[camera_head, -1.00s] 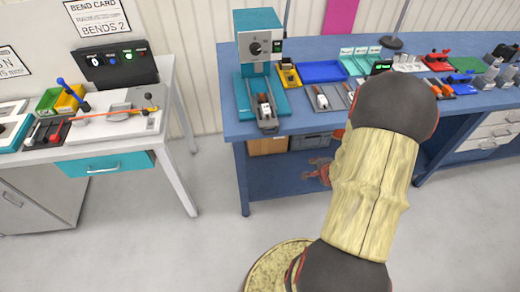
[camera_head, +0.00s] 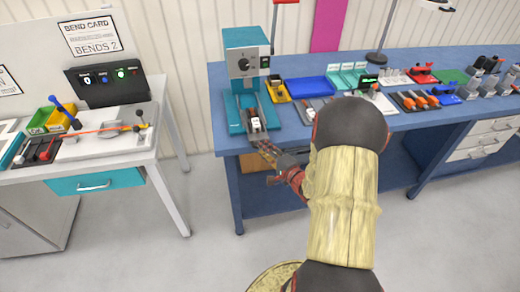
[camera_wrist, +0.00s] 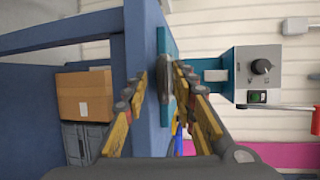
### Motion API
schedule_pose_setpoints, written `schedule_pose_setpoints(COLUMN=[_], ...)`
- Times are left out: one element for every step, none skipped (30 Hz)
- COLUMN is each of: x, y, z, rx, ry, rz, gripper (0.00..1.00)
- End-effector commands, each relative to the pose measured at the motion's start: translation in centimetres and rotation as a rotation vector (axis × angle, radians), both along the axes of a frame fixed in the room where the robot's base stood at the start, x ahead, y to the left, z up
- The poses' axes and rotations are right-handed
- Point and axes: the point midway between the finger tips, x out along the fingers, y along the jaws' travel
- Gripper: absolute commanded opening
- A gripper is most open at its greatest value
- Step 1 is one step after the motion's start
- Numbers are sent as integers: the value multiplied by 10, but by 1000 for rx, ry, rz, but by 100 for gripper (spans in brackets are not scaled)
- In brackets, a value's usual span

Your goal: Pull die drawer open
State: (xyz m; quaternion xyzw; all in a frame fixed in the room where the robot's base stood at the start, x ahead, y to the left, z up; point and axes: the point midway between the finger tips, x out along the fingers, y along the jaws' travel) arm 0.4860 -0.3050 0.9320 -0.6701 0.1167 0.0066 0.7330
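The die drawer (camera_head: 256,124) is a narrow tray in the base of a teal bench press (camera_head: 244,60), at the front edge of the blue bench. Its grey handle (camera_wrist: 165,62) shows in the wrist view, sticking out past the teal base. My gripper (camera_wrist: 160,76) is open, with one finger on each side of the handle. I cannot see clear contact between the fingers and the handle. In the head view my gripper (camera_head: 267,152) is at the bench's front edge, just before the drawer, and hides the handle there.
The blue bench (camera_head: 228,141) carries a yellow bin (camera_head: 279,92), a blue tray (camera_head: 306,88) and several tools to the right. A cardboard box (camera_wrist: 85,95) sits on the shelf below. A white table with a teal drawer (camera_head: 97,183) stands left, with open floor between.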

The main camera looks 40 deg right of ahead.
Motion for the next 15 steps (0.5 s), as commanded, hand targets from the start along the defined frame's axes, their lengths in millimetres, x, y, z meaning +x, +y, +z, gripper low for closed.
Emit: schedule_pose_setpoints(x=[7, 10, 14, 17, 19, 21, 22, 23, 24, 24, 24, 24, 24, 24, 24], y=[0, -1, -2, -2, -2, -3, -3, -4, -4, -4, -4, -4, -4, -4, -4], z=[-3, -4, -4, -5, -5, -5, -5, -5, -5, -5, -5, -4, -4, -4, -4], rx=[-1, 0, 0, -1, 0, 0, 0, 0, 0, 0, 0, 0, 0, 0, 0], ry=[-1, 0, 0, 1, 1, 1, 0, 0, 0, 0, 0, 0, 0, 0, 0], rz=[2, 2, 1, 1, 1, 0, 0, -1, -1, -1, -2, -2, -2, -2, -2], gripper=[27, 27, 27, 27, 27, 27, 27, 27, 27, 27, 27, 27, 27, 27, 27])
